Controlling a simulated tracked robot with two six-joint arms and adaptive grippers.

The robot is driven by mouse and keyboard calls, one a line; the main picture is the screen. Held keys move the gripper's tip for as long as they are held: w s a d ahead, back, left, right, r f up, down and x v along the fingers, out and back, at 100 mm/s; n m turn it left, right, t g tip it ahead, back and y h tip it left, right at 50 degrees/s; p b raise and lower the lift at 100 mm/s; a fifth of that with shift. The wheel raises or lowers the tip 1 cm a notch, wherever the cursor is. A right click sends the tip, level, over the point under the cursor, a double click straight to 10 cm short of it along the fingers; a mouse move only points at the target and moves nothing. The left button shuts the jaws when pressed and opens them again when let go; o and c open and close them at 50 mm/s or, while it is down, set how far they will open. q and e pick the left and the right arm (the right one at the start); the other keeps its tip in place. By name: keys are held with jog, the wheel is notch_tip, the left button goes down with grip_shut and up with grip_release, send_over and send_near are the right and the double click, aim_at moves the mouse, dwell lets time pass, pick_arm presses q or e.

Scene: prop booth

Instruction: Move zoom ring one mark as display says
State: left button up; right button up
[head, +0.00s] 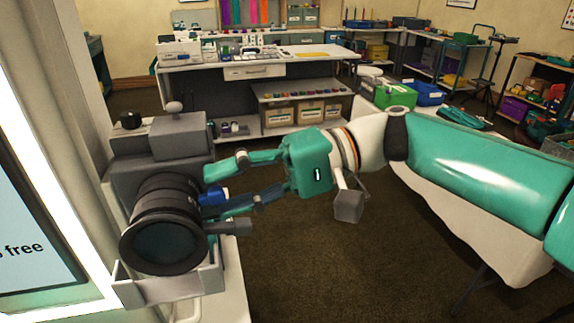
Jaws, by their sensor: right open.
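The dark grey camera (150,162) stands at the left, its big black lens (165,237) pointing toward me. The ribbed zoom ring is part of the lens barrel; its marks are too small to read. My right gripper (213,188) is open at the right side of the barrel. Its upper finger is beside the camera body, its lower finger beside the lens. A small blue piece (213,197) sits between the fingers at the barrel; I cannot tell whether they touch it. The display (32,220) is cut off at the left edge, with only "s free" readable. My left gripper is out of view.
The camera sits on a grey stand (168,290) close to a pale post (62,120). A grey handle (236,227) sticks out right of the lens. A white-covered table (465,222) lies under my right arm. A workbench (250,72) stands behind; carpet between is clear.

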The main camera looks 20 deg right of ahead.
jog(key=d+r, duration=0.2)
jog(key=d, duration=0.9)
jog(key=shift+d, duration=0.25)
jog(key=w+a+f+m+t+h, duration=0.1)
jog(key=w+f+m+h, duration=0.2)
jog(key=f, duration=0.7)
jog(key=w+a+f+m+t+h, duration=0.15)
jog(key=w+f, duration=0.35)
jog(key=f, duration=0.5)
notch_tip(320, 180, down, 19)
jog(key=s+d+m+g+h+p, duration=0.1)
jog(key=s+m+g+h+p, duration=0.1)
jog(key=h, duration=0.1)
jog(key=s+f+n+h+p, duration=0.1)
jog(key=s+f+n+h, duration=0.3)
jog(key=s+f, duration=1.3)
jog(key=x, duration=0.3)
jog(key=shift+d+f+n, duration=0.1)
jog(key=shift+n, duration=0.15)
